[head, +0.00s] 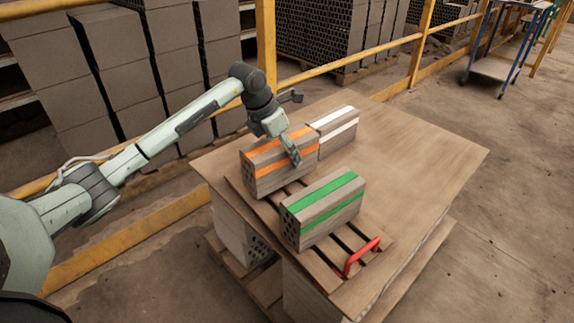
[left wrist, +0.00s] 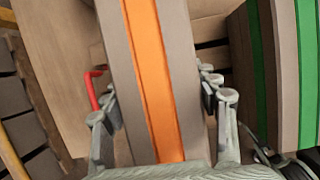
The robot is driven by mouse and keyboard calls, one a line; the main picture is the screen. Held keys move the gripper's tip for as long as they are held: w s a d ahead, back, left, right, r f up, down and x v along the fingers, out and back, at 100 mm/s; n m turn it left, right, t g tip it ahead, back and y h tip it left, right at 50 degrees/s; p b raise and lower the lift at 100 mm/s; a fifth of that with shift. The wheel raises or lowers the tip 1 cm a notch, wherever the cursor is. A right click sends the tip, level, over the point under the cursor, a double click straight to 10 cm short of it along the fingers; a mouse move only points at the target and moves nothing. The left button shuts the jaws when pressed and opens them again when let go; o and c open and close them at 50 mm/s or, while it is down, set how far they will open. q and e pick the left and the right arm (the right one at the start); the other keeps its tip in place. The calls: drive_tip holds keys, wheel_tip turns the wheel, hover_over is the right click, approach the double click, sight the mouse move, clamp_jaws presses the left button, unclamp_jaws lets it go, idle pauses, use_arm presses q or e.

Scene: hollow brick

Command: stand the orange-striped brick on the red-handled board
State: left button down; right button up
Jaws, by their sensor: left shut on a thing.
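The orange-striped brick (head: 272,176) is upright at the far left end of the slatted red-handled board (head: 330,262). My left gripper (head: 284,148) is shut on it from above, with one finger along the face toward the green brick. In the left wrist view the brick (left wrist: 160,60) fills the middle, between both fingers. I cannot tell whether its underside touches the board. A red handle (head: 362,257) is at the board's front right end, and a red piece (left wrist: 93,88) also shows left of the brick in the wrist view. My right gripper is out of view.
A green-striped brick (head: 322,208) stands on the board, apart from the orange one. A white-striped brick (head: 337,138) stands close behind the orange one. The tabletop (head: 430,150) is clear on the right. A yellow railing (head: 265,45) runs behind the table.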

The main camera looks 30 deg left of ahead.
sight(275, 144)
use_arm(q)
drive_tip(key=shift+w+f, duration=0.1)
drive_tip(key=shift+f, duration=1.6)
drive_tip(key=shift+c, duration=2.3)
unclamp_jaws()
drive_tip(key=shift+f, duration=0.2)
drive_tip(key=v, duration=1.2)
drive_tip(key=shift+r, duration=0.1)
